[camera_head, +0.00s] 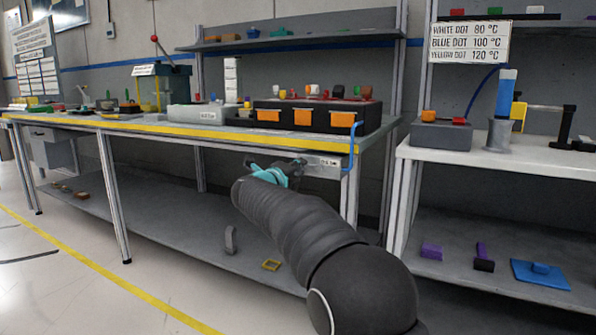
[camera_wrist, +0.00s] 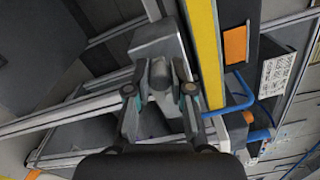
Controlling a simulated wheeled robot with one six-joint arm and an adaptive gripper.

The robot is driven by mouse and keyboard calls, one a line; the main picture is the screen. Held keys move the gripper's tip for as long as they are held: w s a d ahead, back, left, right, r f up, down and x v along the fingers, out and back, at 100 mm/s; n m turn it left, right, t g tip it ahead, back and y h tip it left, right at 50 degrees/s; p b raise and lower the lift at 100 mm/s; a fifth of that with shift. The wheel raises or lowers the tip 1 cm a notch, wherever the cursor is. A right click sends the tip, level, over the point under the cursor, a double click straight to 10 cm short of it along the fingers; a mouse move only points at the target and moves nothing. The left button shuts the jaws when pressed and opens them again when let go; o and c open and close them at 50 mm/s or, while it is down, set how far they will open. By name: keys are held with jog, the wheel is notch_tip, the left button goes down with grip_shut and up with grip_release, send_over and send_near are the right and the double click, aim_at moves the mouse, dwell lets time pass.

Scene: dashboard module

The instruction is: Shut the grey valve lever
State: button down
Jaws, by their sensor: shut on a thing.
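My gripper (camera_head: 278,174) reaches up to the front edge of the workbench, just below the yellow strip. In the wrist view my gripper (camera_wrist: 160,89) has its two fingers on either side of a grey rounded part, which I take to be the valve lever (camera_wrist: 158,73). It is shut on that part. A grey block (camera_wrist: 157,42) stands right behind the lever. In the head view my arm and gripper hide most of the lever, and its angle is hard to tell.
The workbench's yellow edge strip (camera_head: 222,134) runs above my gripper. A blue bent pipe (camera_head: 353,146) hangs right of it, near a small white label (camera_head: 329,162). A black box with orange panels (camera_head: 348,118) stands above. A lower shelf (camera_head: 167,214) lies beneath.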

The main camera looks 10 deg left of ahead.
jog(key=c, duration=1)
grip_release()
jog(key=v, duration=1.2)
